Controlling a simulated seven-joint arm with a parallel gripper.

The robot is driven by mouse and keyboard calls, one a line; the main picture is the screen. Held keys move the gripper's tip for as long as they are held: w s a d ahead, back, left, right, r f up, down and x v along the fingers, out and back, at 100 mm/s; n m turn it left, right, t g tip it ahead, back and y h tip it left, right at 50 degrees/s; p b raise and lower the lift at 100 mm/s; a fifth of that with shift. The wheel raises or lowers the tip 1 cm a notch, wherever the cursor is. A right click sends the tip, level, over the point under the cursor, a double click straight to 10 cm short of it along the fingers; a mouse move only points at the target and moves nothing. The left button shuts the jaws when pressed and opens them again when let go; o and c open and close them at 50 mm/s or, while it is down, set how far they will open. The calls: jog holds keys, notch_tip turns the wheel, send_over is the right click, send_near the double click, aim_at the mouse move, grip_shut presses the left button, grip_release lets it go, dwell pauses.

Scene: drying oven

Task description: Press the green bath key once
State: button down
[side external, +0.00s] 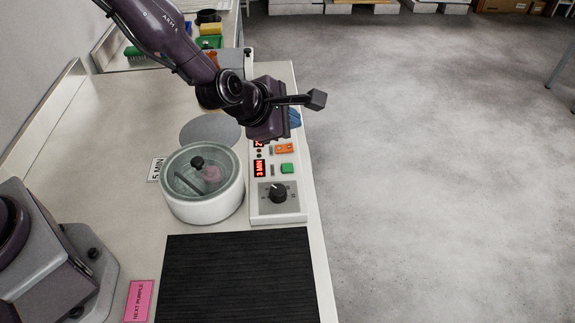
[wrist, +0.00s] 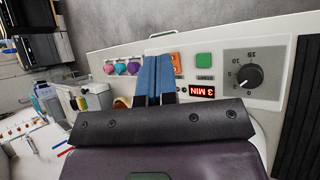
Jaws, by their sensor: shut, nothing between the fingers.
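The green key (side external: 287,168) is on the white control panel (side external: 258,209), below the orange key (side external: 284,149) and above the black dial (side external: 278,193) in the side view. In the wrist view the green key (wrist: 204,60) is fully visible, right of the orange key (wrist: 178,64). My gripper (side external: 295,119) is over the far part of the panel, beyond both keys. Its blue fingers (wrist: 155,76) are shut and empty, left of the orange key and apart from the green key. A red display (wrist: 202,91) by the green key reads 3 MIN.
A round white bath (side external: 206,207) with a clear lid and black knob stands left of the panel. Something pinkish shows inside. A black ribbed mat (side external: 236,280) lies in front. Pink, purple and teal pieces (wrist: 121,68) are left of the fingers. A pink card (side external: 139,301) lies beside the mat.

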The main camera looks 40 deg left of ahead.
aim_at(288, 169)
jog(key=shift+f, duration=4.4)
jog(key=shift+f, duration=0.4)
jog(key=shift+f, duration=0.45)
jog(key=shift+r, duration=0.85)
jog(key=shift+r, duration=2.55)
